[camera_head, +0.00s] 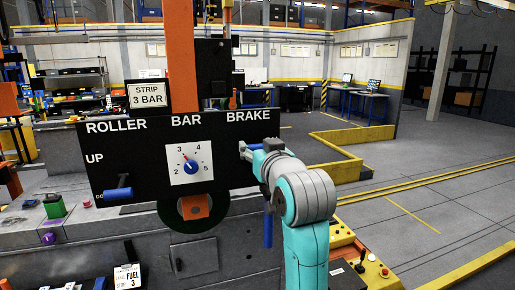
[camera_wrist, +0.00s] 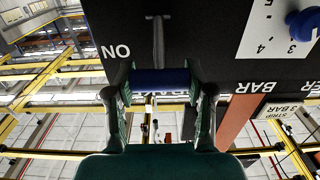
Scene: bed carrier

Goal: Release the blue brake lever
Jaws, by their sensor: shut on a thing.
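The black panel (camera_head: 232,160) carries the labels ROLLER, BAR and BRAKE. The brake lever's blue handle (camera_head: 255,147) sits just below the word BRAKE, with my gripper (camera_head: 248,150) at it. In the wrist view my gripper (camera_wrist: 160,82) has one finger at each end of the blue brake handle (camera_wrist: 160,78), shut on it. The lever's dark stem (camera_wrist: 158,38) runs from the handle along the panel, beside a label that reads ON upside down. The arm hides the lower part of the brake section in the head view.
The roller lever's blue handle (camera_head: 118,193) is low on the panel's left. A blue upright bar (camera_head: 268,228) hangs below my wrist. A yellow control box (camera_head: 365,270) stands at lower right; open floor lies beyond.

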